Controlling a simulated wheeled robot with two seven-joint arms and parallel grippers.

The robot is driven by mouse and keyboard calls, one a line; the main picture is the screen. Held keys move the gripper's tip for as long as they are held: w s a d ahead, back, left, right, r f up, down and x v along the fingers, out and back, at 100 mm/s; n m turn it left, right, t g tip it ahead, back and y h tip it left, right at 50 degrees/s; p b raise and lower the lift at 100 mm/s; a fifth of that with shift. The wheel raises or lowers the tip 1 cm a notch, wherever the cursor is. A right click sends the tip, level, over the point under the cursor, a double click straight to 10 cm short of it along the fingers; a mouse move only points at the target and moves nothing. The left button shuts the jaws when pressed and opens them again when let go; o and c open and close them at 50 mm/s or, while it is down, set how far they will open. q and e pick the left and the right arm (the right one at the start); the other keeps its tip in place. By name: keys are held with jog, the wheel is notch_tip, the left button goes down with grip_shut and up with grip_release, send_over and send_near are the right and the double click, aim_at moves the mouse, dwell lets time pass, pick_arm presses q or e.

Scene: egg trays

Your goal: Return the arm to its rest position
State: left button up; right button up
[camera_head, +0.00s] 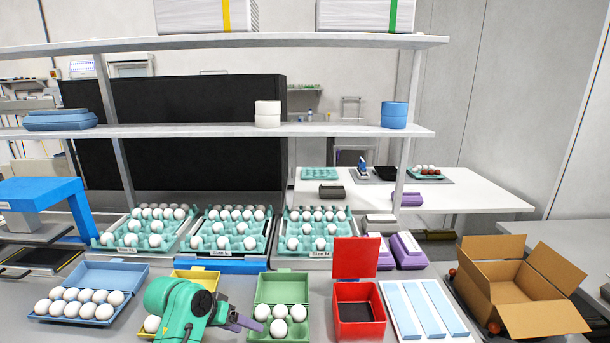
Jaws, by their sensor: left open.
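My left arm (172,302), teal with dark joints, reaches in at the lower middle. Its left gripper (252,323) points right, with its grey fingers at the left edge of the green egg carton (281,288). The gripper is open, and I see no egg between its fingers. The green carton stands open with several white eggs in it. A yellow carton (196,275) is mostly hidden behind my arm, with one white egg showing at its left. My right gripper is not in view.
An open blue carton (105,275) full of white eggs stands at left. An open red box (357,258), a white tray with pale blue strips (428,308) and an open cardboard box (520,292) stand at right. Egg trays (235,264) and a shelf (345,131) lie behind.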

pick_arm(q)
jog(key=s+a+f+g+y, duration=0.1)
jog(key=s+a+f+y, duration=0.25)
jog(key=s, duration=0.85)
jog(key=s+a+f+y, duration=0.2)
jog(key=s+a+f, duration=0.3)
jog(key=s, duration=0.7)
notch_tip(320, 180, down, 25)
jog(key=s+g, duration=0.1)
jog(key=s, duration=0.2)
jog(key=s+a+f+g, duration=0.1)
jog(key=s+a+f, duration=0.2)
jog(key=s+f, duration=1)
jog(key=shift+s+m+g, duration=0.3)
jog(key=shift+s, duration=0.95)
